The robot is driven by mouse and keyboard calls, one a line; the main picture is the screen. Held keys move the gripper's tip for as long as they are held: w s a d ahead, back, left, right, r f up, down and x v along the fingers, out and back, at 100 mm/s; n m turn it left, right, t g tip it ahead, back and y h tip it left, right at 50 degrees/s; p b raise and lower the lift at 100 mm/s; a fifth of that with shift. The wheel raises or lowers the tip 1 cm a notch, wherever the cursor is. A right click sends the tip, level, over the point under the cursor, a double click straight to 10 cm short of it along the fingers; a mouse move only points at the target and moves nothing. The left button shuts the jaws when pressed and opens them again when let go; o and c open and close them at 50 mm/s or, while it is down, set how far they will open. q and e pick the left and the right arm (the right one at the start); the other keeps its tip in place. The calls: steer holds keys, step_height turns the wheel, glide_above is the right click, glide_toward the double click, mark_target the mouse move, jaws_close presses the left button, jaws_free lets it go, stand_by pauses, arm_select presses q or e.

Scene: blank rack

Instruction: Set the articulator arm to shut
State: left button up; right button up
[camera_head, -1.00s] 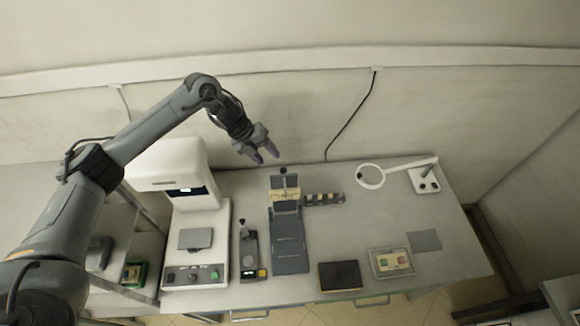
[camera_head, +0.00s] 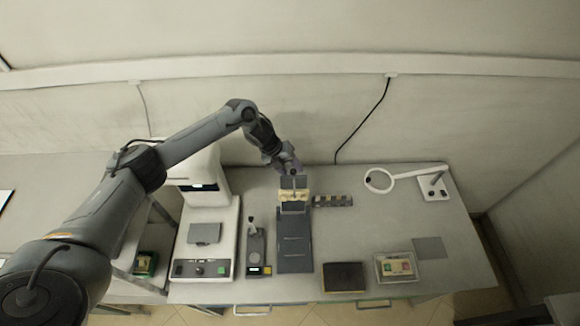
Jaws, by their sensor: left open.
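The articulator stands mid-bench, with a long dark grey base (camera_head: 294,250) reaching toward the front edge. At its back end are a cream band (camera_head: 294,195) and an upright dark plate, the articulator arm (camera_head: 294,183), which looks raised. My left gripper (camera_head: 291,171) is open at the top of this arm, with its fingers close to the plate. I cannot tell whether they touch it. The gripper hides part of the arm's top. My right gripper is out of view.
A white machine (camera_head: 207,235) stands left of the articulator, with a small lever device (camera_head: 256,250) between. A strip of small blocks (camera_head: 332,201) lies close on the right. A ring lamp (camera_head: 379,181), black pad (camera_head: 343,276) and clear case (camera_head: 396,267) are further right.

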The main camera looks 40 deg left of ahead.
arm_select(q)
steer(key=shift+d+f, duration=0.1)
steer(key=shift+f, duration=0.05)
jaws_close()
stand_by(0.5)
